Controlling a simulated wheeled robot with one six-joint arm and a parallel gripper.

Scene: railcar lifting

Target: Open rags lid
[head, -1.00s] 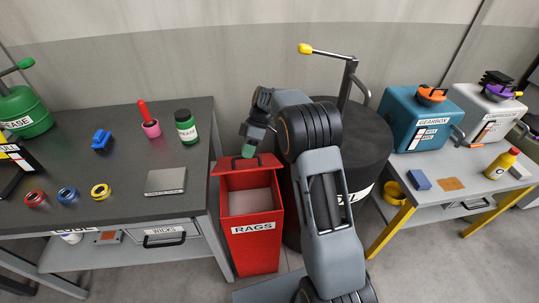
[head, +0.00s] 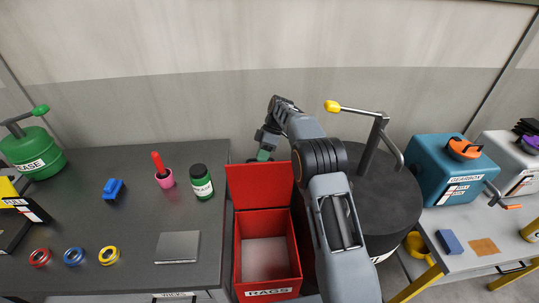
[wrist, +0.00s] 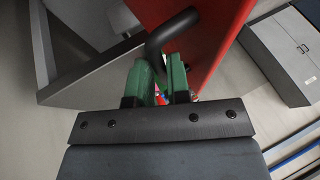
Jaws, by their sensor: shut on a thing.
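The red rags bin (head: 268,250) stands between the dark workbench and the black drum, with its "RAGS" label low on the front. Its red lid (head: 260,185) is raised about upright at the back of the opening, and the pale inside of the bin shows. My gripper (head: 264,156) is behind the top edge of the lid. In the wrist view its green fingers (wrist: 160,85) are shut on the black lid handle (wrist: 172,32), beside the red lid face (wrist: 205,45). The handle is hidden in the head view.
The dark workbench (head: 130,220) at left holds a green grease can (head: 35,150), a bottle, a pink cup and several tape rolls. The black drum (head: 385,200) with a pump handle stands close right of the bin, behind my arm.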

